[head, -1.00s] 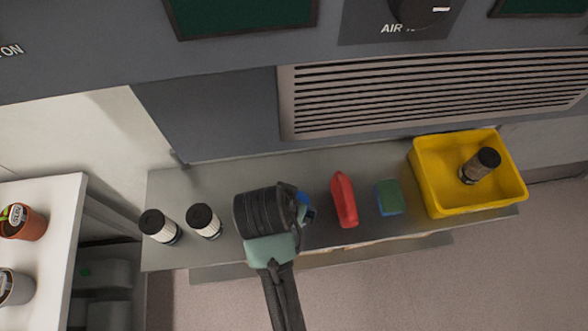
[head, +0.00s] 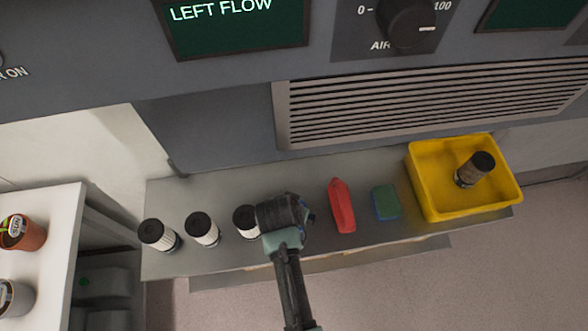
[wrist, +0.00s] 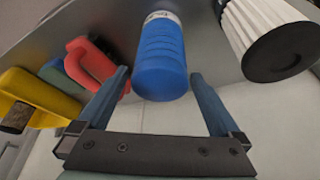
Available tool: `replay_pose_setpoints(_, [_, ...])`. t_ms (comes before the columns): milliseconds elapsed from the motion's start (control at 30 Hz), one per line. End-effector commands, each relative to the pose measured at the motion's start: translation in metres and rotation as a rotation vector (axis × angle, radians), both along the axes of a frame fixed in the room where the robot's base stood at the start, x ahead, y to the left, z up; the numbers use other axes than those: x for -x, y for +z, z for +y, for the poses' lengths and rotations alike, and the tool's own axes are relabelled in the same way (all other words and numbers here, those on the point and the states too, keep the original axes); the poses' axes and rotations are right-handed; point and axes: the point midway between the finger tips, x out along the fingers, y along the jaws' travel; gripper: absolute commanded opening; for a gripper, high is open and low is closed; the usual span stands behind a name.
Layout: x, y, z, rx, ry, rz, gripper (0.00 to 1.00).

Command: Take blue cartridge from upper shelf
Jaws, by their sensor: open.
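The blue cartridge (wrist: 162,60) has a ribbed body and a pale labelled end. In the wrist view it lies ahead of my gripper (wrist: 160,77), whose two fingers are open, one on each side of it. I cannot tell whether either finger touches it. In the head view my gripper (head: 290,214) is over the grey shelf (head: 290,172) and hides nearly all of the cartridge.
Several white cartridges with black caps (head: 202,229) stand to the left, the nearest close beside my gripper. A red bottle (head: 342,206), a blue-green sponge (head: 386,202) and a yellow bin (head: 428,195) holding a dirty cartridge (head: 475,169) are to the right.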

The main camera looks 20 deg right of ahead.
Motion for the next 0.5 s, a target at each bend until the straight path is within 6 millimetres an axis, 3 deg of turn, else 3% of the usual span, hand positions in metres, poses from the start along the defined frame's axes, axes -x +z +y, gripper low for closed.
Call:
replay_pose_setpoints(267, [-0.0007,-0.0022,-0.0009,0.0,-0.001,0.0,1.0])
replay_pose_setpoints(500, [-0.0006,-0.0021,-0.0008,0.0,0.0,0.0,0.59])
